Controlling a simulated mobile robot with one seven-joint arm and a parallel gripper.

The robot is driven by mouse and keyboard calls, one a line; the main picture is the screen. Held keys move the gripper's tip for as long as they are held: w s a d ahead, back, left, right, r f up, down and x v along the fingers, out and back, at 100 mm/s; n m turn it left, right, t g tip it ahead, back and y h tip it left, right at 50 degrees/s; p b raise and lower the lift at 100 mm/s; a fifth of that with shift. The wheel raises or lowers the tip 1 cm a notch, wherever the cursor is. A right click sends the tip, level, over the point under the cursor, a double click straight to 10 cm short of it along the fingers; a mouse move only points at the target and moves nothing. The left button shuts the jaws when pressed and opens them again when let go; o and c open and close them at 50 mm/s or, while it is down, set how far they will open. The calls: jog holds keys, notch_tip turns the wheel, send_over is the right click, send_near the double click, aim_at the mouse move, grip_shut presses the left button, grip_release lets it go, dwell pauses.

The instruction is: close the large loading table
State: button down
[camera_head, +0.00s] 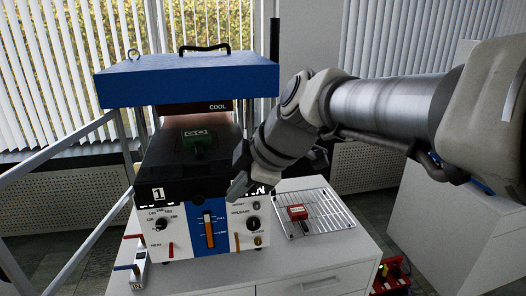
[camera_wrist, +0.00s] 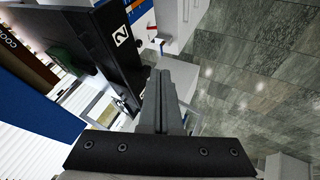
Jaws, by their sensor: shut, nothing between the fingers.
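The large loading table (camera_head: 165,180) is a black slab that sticks out of the front of the blue-topped press (camera_head: 190,85), with a label 1 at its front left. A green object (camera_head: 198,140) lies on it. In the wrist view the black table (camera_wrist: 108,50) shows a label 2 on its front face. My gripper (camera_head: 236,192) is shut and empty at the front right corner of the table. Its closed fingers also show in the wrist view (camera_wrist: 163,78), beside the black front. I cannot tell whether they touch it.
The control panel (camera_head: 180,225) with knobs and levers lies below the table. A wire rack (camera_head: 325,215) with a red block (camera_head: 297,212) sits on the white cabinet to the right. A small lever box (camera_head: 139,270) stands at front left.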

aim_at(221, 194)
jog(key=shift+w+a+f+p, duration=0.4)
jog(key=shift+w+a+f, duration=0.3)
jog(key=shift+w+f, duration=0.35)
jog(key=shift+w+a+f+p, duration=0.4)
jog(key=shift+w+a+f, duration=0.35)
jog(key=shift+w, duration=0.35)
jog(key=shift+w+a+f+p, duration=0.4)
jog(key=shift+w+a+f, duration=0.2)
jog(key=shift+w+f, duration=0.45)
